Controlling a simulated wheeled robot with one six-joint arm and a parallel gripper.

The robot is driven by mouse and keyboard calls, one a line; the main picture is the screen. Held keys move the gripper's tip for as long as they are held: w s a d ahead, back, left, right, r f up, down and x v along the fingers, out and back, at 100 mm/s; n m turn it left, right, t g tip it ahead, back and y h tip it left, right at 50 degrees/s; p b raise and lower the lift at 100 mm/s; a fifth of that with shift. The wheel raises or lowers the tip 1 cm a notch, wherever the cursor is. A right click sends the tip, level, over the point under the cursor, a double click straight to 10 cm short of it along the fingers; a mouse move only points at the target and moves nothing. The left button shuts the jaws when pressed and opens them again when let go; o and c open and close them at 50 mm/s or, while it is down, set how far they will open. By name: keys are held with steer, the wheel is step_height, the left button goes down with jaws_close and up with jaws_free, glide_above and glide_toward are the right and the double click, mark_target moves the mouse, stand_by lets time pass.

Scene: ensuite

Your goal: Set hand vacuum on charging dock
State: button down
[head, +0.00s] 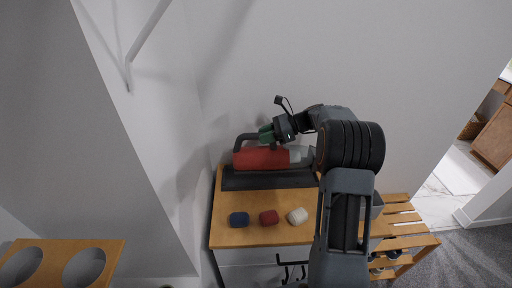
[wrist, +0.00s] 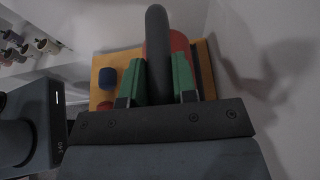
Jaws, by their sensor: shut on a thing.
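The hand vacuum (head: 262,159) has a red body, a dark handle and a pale clear nose pointing right. In the head view it is over the long dark charging dock (head: 262,180) at the back of the wooden table; I cannot tell whether it touches the dock. My gripper (head: 267,135) is at the vacuum's handle from above, its green fingers on either side. In the wrist view the dark handle (wrist: 157,50) runs between the green fingers of my gripper (wrist: 158,75), with the red body behind. My arm hides the nose's right end.
A slatted wooden bench (head: 405,235) stands right. A wooden board with round holes (head: 110,250) is at lower left. Walls close in behind and left.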

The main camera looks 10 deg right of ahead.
mark_target(256, 146)
steer(key=shift+w+a+f+p, duration=0.1)
steer(key=shift+w+a+f, duration=0.3)
steer(key=shift+f, duration=0.25)
steer(key=shift+w+a+f+p, duration=0.15)
steer(key=shift+w+a+f, duration=0.2)
steer(key=shift+a+f, duration=0.25)
steer(key=shift+w+a+f+p, duration=0.1)
steer(key=shift+w+a+f, duration=0.25)
steer(key=shift+f, duration=0.35)
steer(key=shift+f+p, duration=0.4)
steer(key=shift+f, duration=1.1)
steer(key=c, duration=0.9)
jaws_free()
